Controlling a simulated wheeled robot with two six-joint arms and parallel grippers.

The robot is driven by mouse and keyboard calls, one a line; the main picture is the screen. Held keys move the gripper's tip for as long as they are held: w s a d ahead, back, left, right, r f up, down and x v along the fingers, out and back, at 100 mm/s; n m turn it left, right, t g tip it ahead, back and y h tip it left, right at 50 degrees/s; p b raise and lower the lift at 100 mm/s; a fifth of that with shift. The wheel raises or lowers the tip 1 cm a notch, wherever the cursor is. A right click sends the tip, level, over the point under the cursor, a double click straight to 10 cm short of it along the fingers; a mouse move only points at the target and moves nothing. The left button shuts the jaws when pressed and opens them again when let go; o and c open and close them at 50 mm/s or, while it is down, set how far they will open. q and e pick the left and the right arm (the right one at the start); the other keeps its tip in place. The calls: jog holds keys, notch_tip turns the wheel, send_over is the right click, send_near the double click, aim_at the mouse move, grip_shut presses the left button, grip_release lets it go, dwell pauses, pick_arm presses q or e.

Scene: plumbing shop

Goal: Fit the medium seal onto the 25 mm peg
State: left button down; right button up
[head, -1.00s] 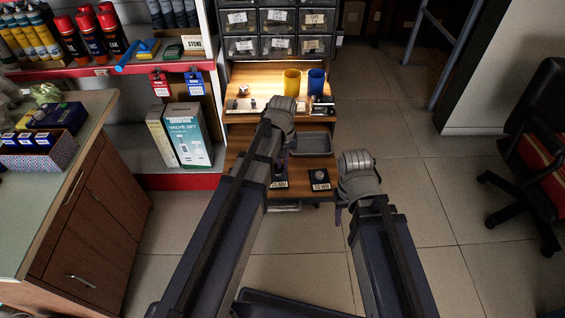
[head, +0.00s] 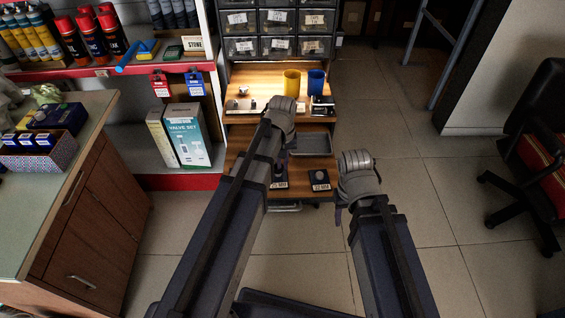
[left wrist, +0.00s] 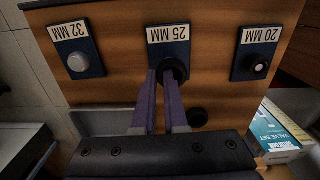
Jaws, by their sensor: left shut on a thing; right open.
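My left gripper (left wrist: 171,76) points down at the 25 mm station, its fingers shut on a dark ring, the medium seal (left wrist: 180,67). The seal is at the 25 mm peg's place, by the plate labelled 25 MM (left wrist: 168,34). The fingers and seal hide the peg, so I cannot tell whether the seal is around it or just above it. My right gripper (head: 341,207) is open and apart, right of the bench.
The 32 mm peg (left wrist: 78,62) and the 20 mm peg (left wrist: 259,67) stand on either side. A dark round piece (left wrist: 197,117) lies on the wood near my left fingers. A grey tray (head: 316,144) lies behind. Yellow (head: 292,82) and blue (head: 316,82) cups stand on the upper shelf.

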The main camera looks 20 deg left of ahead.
pick_arm(q)
jog(key=shift+f+b, duration=0.75)
jog(key=shift+f, duration=0.05)
jog(key=c, duration=1.2)
grip_release()
jog(key=shift+c, duration=0.2)
jog(key=shift+r, duration=0.1)
notch_tip(320, 180, up, 11)
jog(key=p, duration=1.1)
